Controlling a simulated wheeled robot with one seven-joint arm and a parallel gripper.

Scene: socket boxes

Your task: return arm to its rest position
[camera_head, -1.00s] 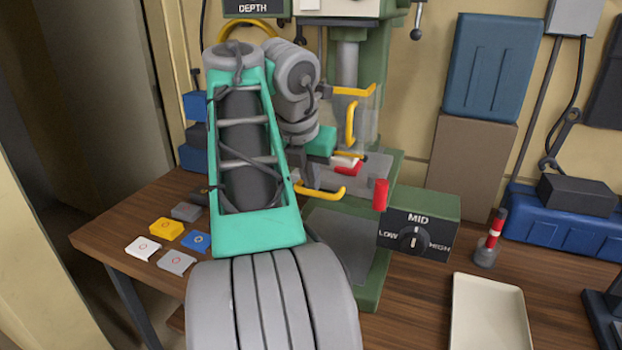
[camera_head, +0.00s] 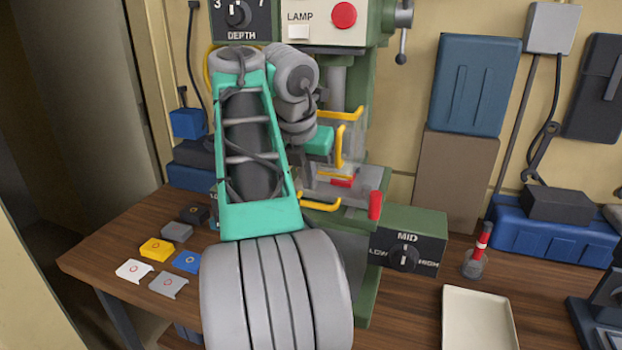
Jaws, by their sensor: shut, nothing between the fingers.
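My arm, with its grey joints and teal link, rises from the bottom centre of the head view. It bends over at the top and comes back down on the right of the link. My gripper (camera_head: 320,142) is the teal end, shut and empty, in front of the green machine's clear guard (camera_head: 368,130). Its fingertips are hard to make out. The arm is still folded close to the machine, above the bench and apart from the coloured plates.
The green machine (camera_head: 425,222) has yellow handles (camera_head: 320,204) and a red knob (camera_head: 375,205). Several plates, one yellow (camera_head: 157,249), lie on the bench at left. An empty cream tray (camera_head: 478,318) lies at right.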

